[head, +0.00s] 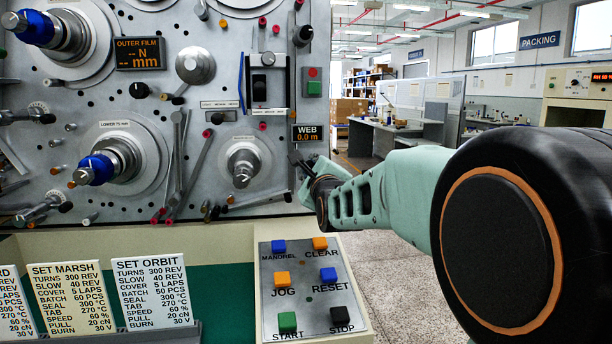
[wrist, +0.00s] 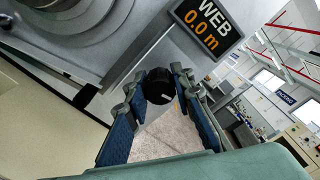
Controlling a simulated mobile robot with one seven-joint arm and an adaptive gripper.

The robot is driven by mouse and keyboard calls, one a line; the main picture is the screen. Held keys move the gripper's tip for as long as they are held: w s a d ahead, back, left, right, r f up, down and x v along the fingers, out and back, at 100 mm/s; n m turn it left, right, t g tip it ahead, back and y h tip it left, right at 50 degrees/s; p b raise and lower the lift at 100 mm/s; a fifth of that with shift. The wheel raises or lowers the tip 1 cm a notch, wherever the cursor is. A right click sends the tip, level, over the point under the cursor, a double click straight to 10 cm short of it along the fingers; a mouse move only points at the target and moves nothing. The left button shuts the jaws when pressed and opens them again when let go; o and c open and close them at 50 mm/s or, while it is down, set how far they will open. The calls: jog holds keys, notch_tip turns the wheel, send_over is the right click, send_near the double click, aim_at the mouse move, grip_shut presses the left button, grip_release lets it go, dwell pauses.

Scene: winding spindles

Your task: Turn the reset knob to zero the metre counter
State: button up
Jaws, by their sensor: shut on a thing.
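The reset knob (wrist: 159,87) is a round black knob with a small white mark, in the wrist view between my fingertips. The metre counter (head: 307,133) is a small black display that reads "WEB 0.0 m" in orange; it also shows in the wrist view (wrist: 208,25), just above the knob. My gripper (head: 302,166) reaches the right edge of the machine panel, below the counter. In the wrist view my gripper (wrist: 160,90) has its two blue-padded fingers on either side of the knob, shut on it. In the head view the knob is hidden by my gripper.
A machine panel (head: 215,145) with spindles, levers and rollers fills the left. A button console (head: 310,285) with coloured buttons stands below my arm. Printed cards (head: 152,290) stand at the lower left. Open floor (head: 410,275) lies to the right of the machine.

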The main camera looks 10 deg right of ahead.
jog(key=n+b, duration=0.1)
jog(key=n, duration=0.1)
jog(key=n+b, duration=0.1)
jog(key=n, duration=0.1)
jog(key=shift+f+n, duration=0.2)
jog(key=shift+n, duration=0.1)
jog(key=shift+r+n+b, duration=0.15)
jog(key=shift+n+b, duration=0.35)
jog(key=shift+n, duration=0.5)
jog(key=shift+n+b, duration=0.4)
jog(key=shift+n, duration=0.2)
jog(key=n+b, duration=0.2)
jog(key=n, duration=0.2)
jog(key=n+b, duration=0.1)
jog(key=n, duration=0.2)
jog(key=shift+n, duration=0.3)
jog(key=o, duration=1)
jog(key=shift+s, duration=0.1)
